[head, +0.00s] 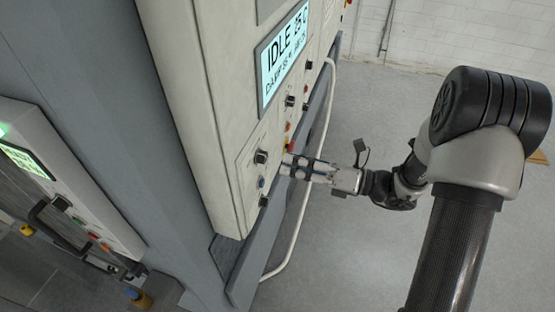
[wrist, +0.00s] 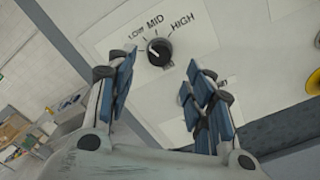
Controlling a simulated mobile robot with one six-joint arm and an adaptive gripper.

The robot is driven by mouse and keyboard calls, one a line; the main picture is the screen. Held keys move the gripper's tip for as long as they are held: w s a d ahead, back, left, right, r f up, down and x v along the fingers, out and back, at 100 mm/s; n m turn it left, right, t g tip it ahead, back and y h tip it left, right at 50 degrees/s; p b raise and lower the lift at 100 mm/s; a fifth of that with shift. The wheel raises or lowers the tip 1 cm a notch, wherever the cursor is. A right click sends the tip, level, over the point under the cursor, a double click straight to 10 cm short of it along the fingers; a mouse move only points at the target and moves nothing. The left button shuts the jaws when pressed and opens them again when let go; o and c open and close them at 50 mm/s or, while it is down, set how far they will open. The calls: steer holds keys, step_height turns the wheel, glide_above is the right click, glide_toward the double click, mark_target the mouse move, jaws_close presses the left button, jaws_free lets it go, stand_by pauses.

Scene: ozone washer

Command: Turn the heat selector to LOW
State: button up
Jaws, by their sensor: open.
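The heat selector (wrist: 159,52) is a round black knob on a pale panel in the wrist view, with LOW, MID and HIGH printed around its upper side from left to right. A small white mark shows on the knob's left part; I cannot tell exactly which label it points at. In the head view the knob (head: 261,156) sits on the lower panel of the cream machine. My gripper (wrist: 163,80) is open and empty, its blue-padded fingers spread below and to either side of the knob, apart from it. In the head view my gripper (head: 288,164) is close to the panel.
A lit display (head: 283,58) reading IDLE is above, with other knobs and buttons near it. A yellow round part (wrist: 230,84) lies right of my fingers. A pale pipe (head: 308,190) runs along the machine. The grey floor (head: 375,240) to the right is open.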

steer(key=v, duration=0.6)
stand_by(0.3)
steer(key=s+a+f+n+g+h+b, duration=0.3)
steer(key=s+f+n+g+h+b, duration=0.15)
steer(key=s+n+b, duration=0.25)
steer(key=s+a+f+n+g+h+b, duration=0.3)
steer(key=s+a+f+n+b, duration=0.15)
steer(key=s+n+b, duration=0.3)
steer(key=s+d+f+n+t+h+b, duration=0.6)
steer(key=d+f+n+h+b, duration=0.3)
steer(key=n+b, duration=0.7)
step_height(320, 180, down, 4)
steer(key=shift+s+d+r+h, duration=0.2)
steer(key=shift+s+d+h, duration=0.15)
steer(key=shift+s+d, duration=0.3)
steer(key=shift+c, duration=0.5)
